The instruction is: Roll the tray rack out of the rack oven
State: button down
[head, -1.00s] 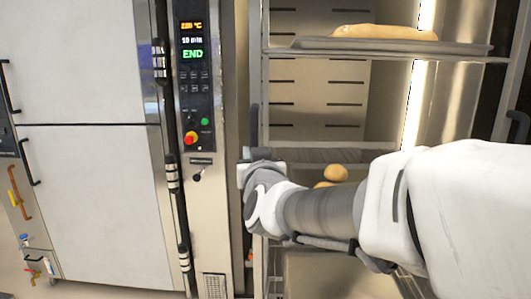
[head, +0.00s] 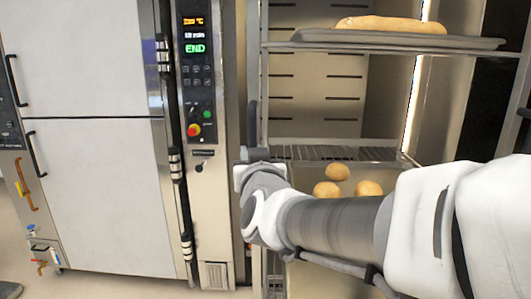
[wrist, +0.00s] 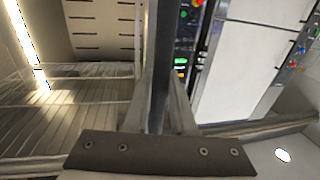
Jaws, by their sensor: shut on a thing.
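The tray rack (head: 264,70) stands at the mouth of the rack oven, with its left front post and trays in the head view. Its upper tray (head: 400,40) holds a long loaf (head: 390,25). Pale round rolls (head: 368,188) lie lower down, partly behind my arm. My gripper (head: 250,160) is at the rack's left front side. In the wrist view my gripper (wrist: 158,105) is shut on the rack's dark upright handle (wrist: 162,60), which runs between its fingers. My arm hides the lower rack, and its wheels do not show.
The oven's control panel (head: 196,75) reads END and stands just left of the rack. A large pale oven door (head: 95,190) is further left. Free floor (head: 80,285) shows at the bottom left. The lit oven chamber (head: 310,110) is behind the rack.

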jog(key=c, duration=0.8)
grip_release()
jog(key=shift+o, duration=0.2)
jog(key=s+d, duration=0.2)
jog(key=s, duration=1.5)
jog(key=shift+d+b, duration=0.4)
jog(key=shift+b, duration=0.05)
jog(key=shift+s, duration=0.15)
